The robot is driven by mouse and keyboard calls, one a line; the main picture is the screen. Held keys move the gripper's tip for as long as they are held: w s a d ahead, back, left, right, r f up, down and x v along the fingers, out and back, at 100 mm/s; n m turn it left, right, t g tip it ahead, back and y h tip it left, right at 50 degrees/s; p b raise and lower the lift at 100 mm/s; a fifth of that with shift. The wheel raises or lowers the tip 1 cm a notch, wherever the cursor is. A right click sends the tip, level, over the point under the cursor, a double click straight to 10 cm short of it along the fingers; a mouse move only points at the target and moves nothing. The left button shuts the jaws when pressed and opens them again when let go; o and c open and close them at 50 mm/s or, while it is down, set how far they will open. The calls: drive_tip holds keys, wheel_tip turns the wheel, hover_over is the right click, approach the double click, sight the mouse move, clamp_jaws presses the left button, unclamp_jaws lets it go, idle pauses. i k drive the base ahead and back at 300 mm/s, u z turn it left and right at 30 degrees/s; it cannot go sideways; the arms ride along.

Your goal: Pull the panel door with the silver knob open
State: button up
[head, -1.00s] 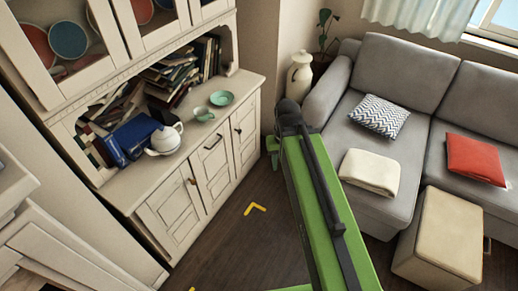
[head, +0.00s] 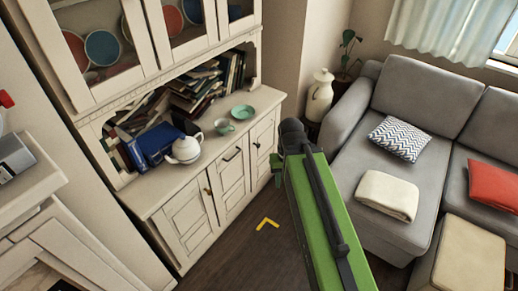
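A cream cabinet (head: 160,205) stands at the left with panel doors in its lower part. The left door (head: 186,220) has a small brass-looking knob (head: 208,190) at its upper right. The middle door (head: 232,182) has a dark pull near its top. The right door (head: 262,150) has a small dark knob (head: 257,144) on its left side. All three look shut. I cannot make out which knob is silver. My green arm reaches toward the right door. My gripper (head: 277,167) shows only as a small green piece at the arm's far end; its fingers are mostly hidden.
A teapot (head: 184,149), a cup (head: 224,126), a green plate (head: 243,112) and books stand on the cabinet. A grey sofa (head: 400,175) and a cream ottoman (head: 470,260) are at the right. Dark floor with a yellow corner mark (head: 267,223) lies before the cabinet.

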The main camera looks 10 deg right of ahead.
sight(263, 137)
drive_tip(key=i, duration=0.6)
drive_tip(key=z, duration=0.2)
drive_tip(key=k, duration=0.5)
drive_tip(key=u, duration=0.95)
drive_tip(key=i, duration=0.4)
drive_tip(key=u, duration=0.35)
